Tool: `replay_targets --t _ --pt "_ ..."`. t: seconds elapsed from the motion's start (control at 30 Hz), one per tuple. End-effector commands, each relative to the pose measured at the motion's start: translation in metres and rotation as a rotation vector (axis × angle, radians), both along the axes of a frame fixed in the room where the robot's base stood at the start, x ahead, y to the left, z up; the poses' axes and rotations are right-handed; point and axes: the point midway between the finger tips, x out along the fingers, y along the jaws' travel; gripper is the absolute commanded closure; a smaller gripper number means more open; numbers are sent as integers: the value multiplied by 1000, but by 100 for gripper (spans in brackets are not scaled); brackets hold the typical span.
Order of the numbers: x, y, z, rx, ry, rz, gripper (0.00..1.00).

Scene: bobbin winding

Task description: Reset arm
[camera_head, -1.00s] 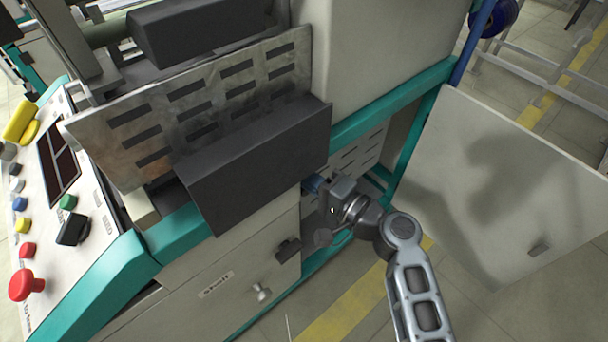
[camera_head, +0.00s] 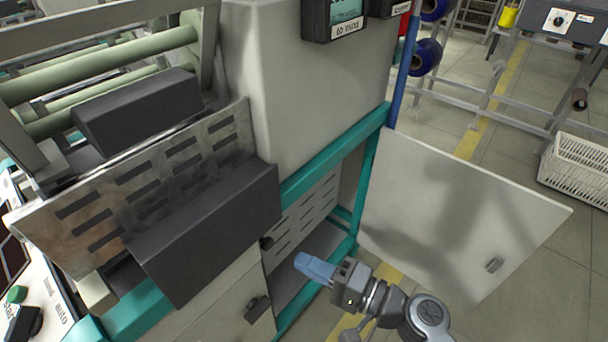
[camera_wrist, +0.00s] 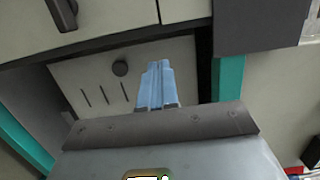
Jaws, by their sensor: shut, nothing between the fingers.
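My gripper (camera_head: 316,268) has blue fingers and is in front of the open lower compartment of the winding machine, at the lower middle of the head view. In the wrist view the blue fingers (camera_wrist: 157,84) are together with nothing between them. My gripper looks apart from the panel and the cabinet.
The open cabinet door (camera_head: 455,215) stands to the right of my gripper. A closed front panel with a dark handle (camera_head: 257,309) is to the left. A teal frame (camera_head: 330,155) edges the opening. A white crate (camera_head: 578,165) is at the far right on the floor.

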Motion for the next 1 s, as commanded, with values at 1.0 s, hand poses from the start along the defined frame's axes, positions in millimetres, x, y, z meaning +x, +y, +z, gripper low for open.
replay_targets --t 1.0 --pt "-250 -182 -47 -1052 -197 -578 100"
